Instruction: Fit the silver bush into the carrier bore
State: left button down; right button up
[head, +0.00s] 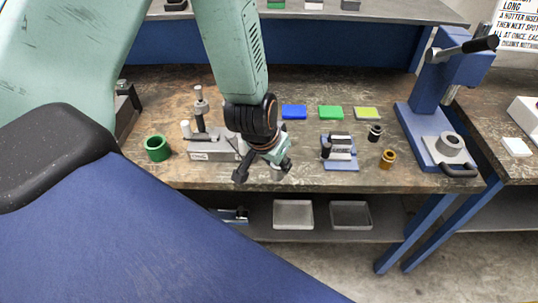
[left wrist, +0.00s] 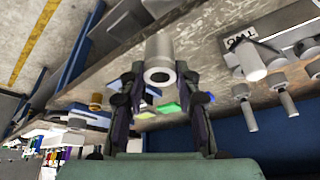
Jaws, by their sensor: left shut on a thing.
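The silver bush (left wrist: 159,50) is a hollow cylinder between the two fingers of my left gripper (left wrist: 160,88) in the left wrist view, its open end facing the camera. In the head view my left gripper (head: 262,172) is over the front edge of the bench, shut on the bush (head: 278,173), which is mostly hidden. A grey ring-shaped part with a dark bore (head: 451,142) sits on the base of the blue press (head: 418,125) at the right, well apart from the bush; I cannot tell surely that it is the carrier. My right gripper is not in view.
On the bench (head: 300,178) stand a green ring (head: 157,148), a grey fixture with posts (head: 205,152), a blue-based block (head: 340,150), a black bush (head: 375,133) and a gold bush (head: 387,158). Coloured pads (head: 293,112) lie behind. Trays (head: 293,228) are on the lower shelf.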

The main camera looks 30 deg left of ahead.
pick_arm(q)
jog(key=d+f+b, duration=0.3)
jog(key=f+b, duration=0.5)
jog(key=f, duration=0.3)
jog(key=d+f+b, duration=0.4)
jog(key=f+b, duration=0.4)
jog(key=f, duration=0.3)
jog(key=shift+s+n, duration=0.25)
jog(key=shift+n, duration=0.05)
